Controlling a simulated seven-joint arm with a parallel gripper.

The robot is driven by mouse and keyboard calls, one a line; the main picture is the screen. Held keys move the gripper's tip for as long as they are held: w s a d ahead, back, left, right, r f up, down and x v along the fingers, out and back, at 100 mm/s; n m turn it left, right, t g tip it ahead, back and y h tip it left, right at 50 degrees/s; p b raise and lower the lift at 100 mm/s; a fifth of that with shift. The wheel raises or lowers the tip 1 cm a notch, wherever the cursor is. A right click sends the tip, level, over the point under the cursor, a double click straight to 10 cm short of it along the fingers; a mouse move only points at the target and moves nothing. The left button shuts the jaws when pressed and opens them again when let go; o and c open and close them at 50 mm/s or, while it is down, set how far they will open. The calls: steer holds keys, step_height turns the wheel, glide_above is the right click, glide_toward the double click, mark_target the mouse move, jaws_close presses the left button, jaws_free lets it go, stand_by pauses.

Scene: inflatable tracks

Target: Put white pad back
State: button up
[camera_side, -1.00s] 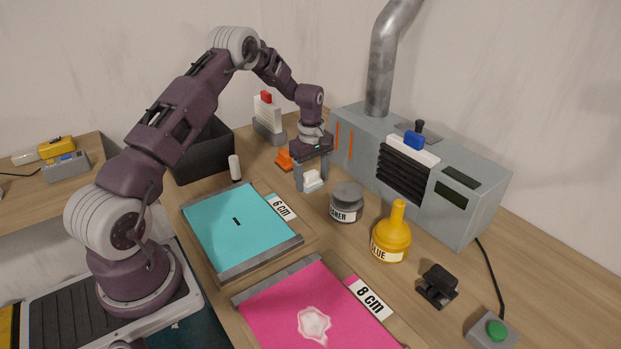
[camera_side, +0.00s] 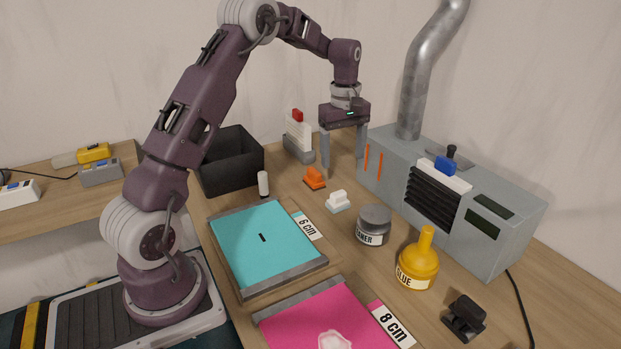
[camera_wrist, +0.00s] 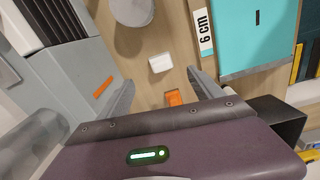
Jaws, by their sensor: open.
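The white pad (camera_side: 338,203) is a small white block with a raised grip. It rests on the wooden table between the orange pad (camera_side: 314,178) and the grey cleaner jar (camera_side: 374,225). My gripper (camera_side: 343,162) is open and empty, raised above the table with its fingers pointing down. In the wrist view, the white pad (camera_wrist: 160,62) lies just ahead of the gap between my fingertips (camera_wrist: 160,80), clear of both. The orange pad (camera_wrist: 173,98) shows between the fingers there.
A yellow glue bottle (camera_side: 418,260) stands near the grey machine (camera_side: 470,210) on the right. A black bin (camera_side: 230,165) is at the back left. A teal board (camera_side: 262,240) and a pink board (camera_side: 315,325) lie in front. A white marker-like cylinder (camera_side: 263,184) stands behind the teal board.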

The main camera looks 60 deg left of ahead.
steer(key=s+d+r+m+t, duration=0.3)
steer(key=s+d+r+m, duration=0.5)
steer(key=s+d+r, duration=0.5)
steer(key=s+d+m+t, duration=0.1)
steer(key=s+d+m, duration=0.3)
steer(key=s, duration=0.5)
steer(key=s+d+m+t, duration=0.1)
steer(key=s+d+m, duration=0.3)
steer(key=s, duration=0.4)
steer(key=shift+s+f+m, duration=0.35)
steer(key=shift+f+m, duration=0.05)
